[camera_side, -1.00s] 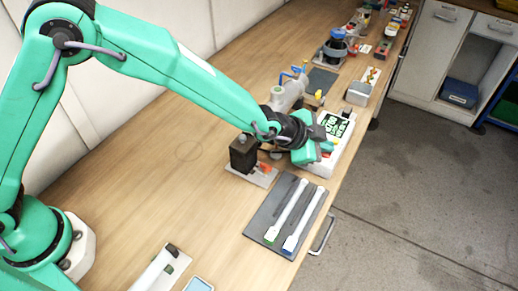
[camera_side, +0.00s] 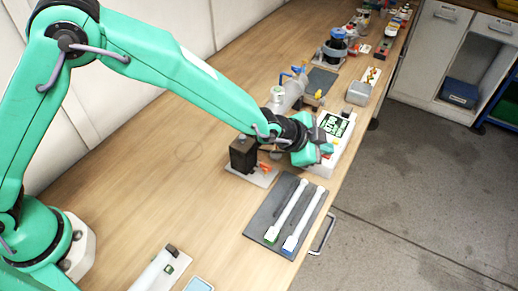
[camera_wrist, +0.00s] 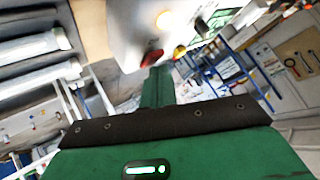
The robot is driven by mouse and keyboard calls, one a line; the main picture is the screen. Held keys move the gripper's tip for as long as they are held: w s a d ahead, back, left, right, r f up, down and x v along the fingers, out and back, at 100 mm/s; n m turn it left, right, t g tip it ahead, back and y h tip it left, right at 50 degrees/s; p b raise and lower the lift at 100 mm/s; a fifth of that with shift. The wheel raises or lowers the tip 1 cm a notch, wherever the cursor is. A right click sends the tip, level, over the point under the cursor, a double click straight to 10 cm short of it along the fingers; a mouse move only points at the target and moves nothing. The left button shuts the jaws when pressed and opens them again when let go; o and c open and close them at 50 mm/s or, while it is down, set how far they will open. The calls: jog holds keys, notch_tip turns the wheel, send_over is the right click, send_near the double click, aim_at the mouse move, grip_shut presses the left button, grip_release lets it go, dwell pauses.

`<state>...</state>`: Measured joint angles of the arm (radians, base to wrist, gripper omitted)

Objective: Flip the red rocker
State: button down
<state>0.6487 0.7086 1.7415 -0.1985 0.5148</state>
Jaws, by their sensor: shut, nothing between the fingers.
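The white control box (camera_side: 325,165) stands near the front edge of the bench, with a green-lit display (camera_side: 335,124) on top. In the wrist view the box (camera_wrist: 125,22) fills the top middle. My gripper (camera_side: 326,149) is shut and empty at the box's face. In the wrist view its green finger (camera_wrist: 158,75) reaches just below the rocker and overlaps its lower edge. I cannot tell whether they touch, or the rocker's position.
A dark mat (camera_side: 262,222) with two white tubes (camera_side: 288,210) lies in front of the box. A dark block on a base (camera_side: 243,153) stands to the left. A grey bottle-like device (camera_side: 290,95) is behind my wrist.

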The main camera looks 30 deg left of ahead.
jog(key=shift+r, duration=0.15)
jog(key=shift+a+r, duration=0.15)
jog(key=shift+r, duration=0.55)
jog(key=shift+a+r, duration=0.25)
jog(key=shift+r, duration=1)
jog(key=shift+a+r, duration=0.25)
jog(key=shift+r, duration=0.95)
